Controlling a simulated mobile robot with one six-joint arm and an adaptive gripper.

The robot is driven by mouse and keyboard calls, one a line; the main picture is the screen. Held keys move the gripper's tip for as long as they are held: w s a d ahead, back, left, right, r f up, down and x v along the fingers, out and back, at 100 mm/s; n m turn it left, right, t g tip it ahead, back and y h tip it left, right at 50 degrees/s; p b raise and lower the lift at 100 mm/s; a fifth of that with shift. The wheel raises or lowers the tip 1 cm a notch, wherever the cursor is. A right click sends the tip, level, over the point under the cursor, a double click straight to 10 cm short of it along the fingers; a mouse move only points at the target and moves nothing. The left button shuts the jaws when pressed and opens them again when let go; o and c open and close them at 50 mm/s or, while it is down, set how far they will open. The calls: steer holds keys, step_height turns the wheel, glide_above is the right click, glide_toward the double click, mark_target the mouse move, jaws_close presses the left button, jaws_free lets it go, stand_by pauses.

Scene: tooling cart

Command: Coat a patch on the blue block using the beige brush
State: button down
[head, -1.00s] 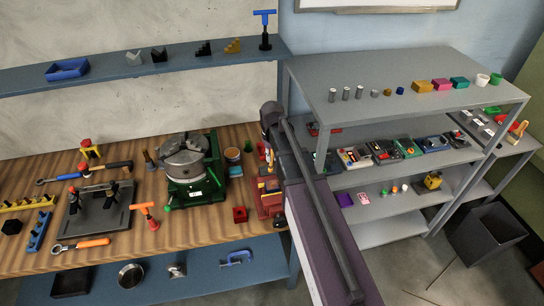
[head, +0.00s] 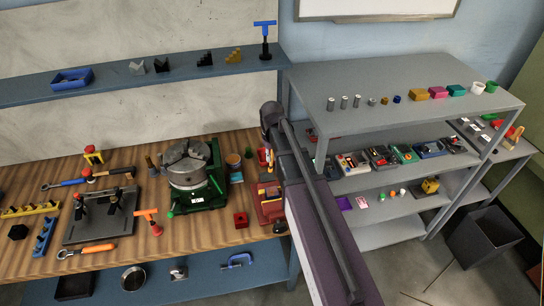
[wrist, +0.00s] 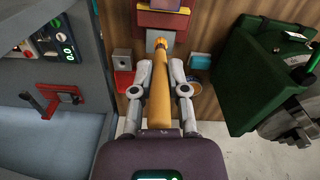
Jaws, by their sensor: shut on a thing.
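In the wrist view my gripper (wrist: 160,68) is shut on the beige brush (wrist: 160,92), whose yellow-tan handle runs lengthwise between the fingers. The brush's far end lies close to a grey piece in front of a red, yellow and purple stack. A small light blue block (wrist: 199,62) lies on the wooden bench to the right of the fingers, apart from them; I cannot tell if it is the task's block. In the head view my arm covers most of the gripper.
A green-based chuck (head: 190,166) stands beside the red vise (head: 269,203) on the bench (head: 120,256). It shows as a green housing (wrist: 262,75) at the wrist view's right. A grey shelf rack (head: 350,77) stands to the right.

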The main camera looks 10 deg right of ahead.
steer(key=shift+r+p, duration=1.45)
steer(key=shift+r, duration=0.05)
